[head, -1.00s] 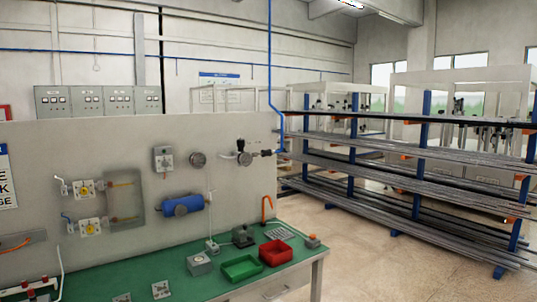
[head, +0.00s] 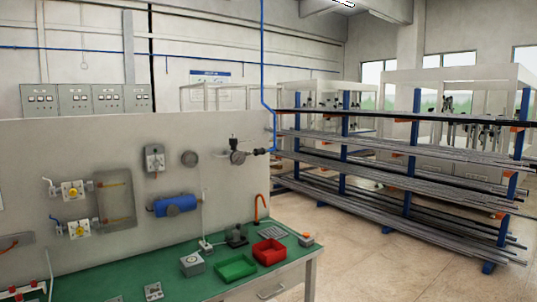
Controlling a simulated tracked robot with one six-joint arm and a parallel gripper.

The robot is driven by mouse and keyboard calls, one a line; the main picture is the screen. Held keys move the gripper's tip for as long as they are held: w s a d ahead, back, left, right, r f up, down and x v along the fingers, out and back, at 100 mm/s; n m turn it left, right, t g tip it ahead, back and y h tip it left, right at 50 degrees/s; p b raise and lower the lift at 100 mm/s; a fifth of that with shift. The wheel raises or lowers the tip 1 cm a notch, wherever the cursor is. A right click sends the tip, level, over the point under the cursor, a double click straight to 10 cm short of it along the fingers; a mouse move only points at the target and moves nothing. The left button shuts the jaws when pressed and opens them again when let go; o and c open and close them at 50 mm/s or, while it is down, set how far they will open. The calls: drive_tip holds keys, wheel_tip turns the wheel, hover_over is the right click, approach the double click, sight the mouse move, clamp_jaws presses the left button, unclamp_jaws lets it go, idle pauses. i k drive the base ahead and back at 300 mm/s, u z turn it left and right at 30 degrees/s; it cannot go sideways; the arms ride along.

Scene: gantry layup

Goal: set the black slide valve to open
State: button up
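A pipe fitting (head: 238,157) with a small black part (head: 234,142) standing on top is mounted near the right end of the grey wall panel. It joins the blue air line at its right. This may be the black slide valve, but it is too small to be sure or to tell its setting. A dark block (head: 236,235) also sits on the green bench, and I cannot tell what it is. My gripper is not in view.
The green bench (head: 190,285) runs below the panel (head: 60,150), with a green tray (head: 236,268), a red tray (head: 269,252) and a grey box (head: 192,264) on it. A blue cylinder (head: 175,205) hangs on the panel. Pipe racks (head: 400,190) stand at right; floor (head: 350,260) between is clear.

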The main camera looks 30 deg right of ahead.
sight(261, 151)
drive_tip(key=z, duration=2.05)
drive_tip(key=i, duration=2.5)
drive_tip(key=u, duration=0.15)
